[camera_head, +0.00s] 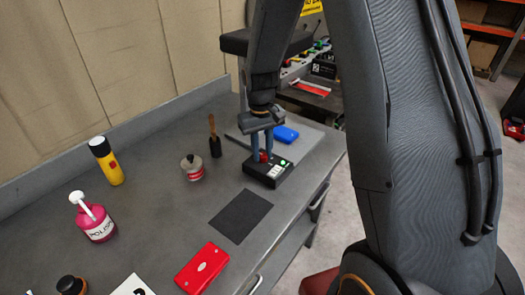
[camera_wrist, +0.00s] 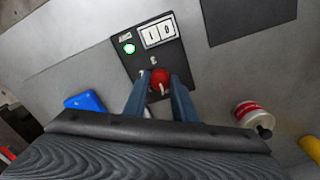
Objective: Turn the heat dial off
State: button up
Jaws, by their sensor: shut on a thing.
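The heat dial is a round red knob with a pale pointer mark (camera_wrist: 160,77) on a black control box. The control box (camera_head: 275,176) sits on the grey bench near its right edge; its face also shows in the wrist view (camera_wrist: 128,68). It has a lit green light (camera_wrist: 128,48) and a white two-part panel (camera_wrist: 158,34) marked like I and 0. My gripper (camera_head: 262,157) points down over the box. In the wrist view its blue fingers (camera_wrist: 160,85) are shut on the red dial, one on each side. The fingers partly hide the dial in the head view.
A blue case (camera_head: 286,134) lies behind the box. A brush (camera_head: 214,138) and a red-and-white tin (camera_head: 191,168) stand to its left. A black mat (camera_head: 240,216) and a red case (camera_head: 202,268) lie nearer. A yellow can (camera_head: 107,162) and pink polish bottle (camera_head: 95,220) stand far left.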

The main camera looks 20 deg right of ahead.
aim_at(262, 155)
jog(key=shift+r+n, duration=0.1)
jog(key=shift+n, duration=0.2)
jog(key=o, duration=1)
jog(key=shift+o, duration=0.2)
jog(key=shift+a+r+b, duration=0.1)
jog(key=shift+r+b, duration=1)
jog(key=shift+r, duration=2.75)
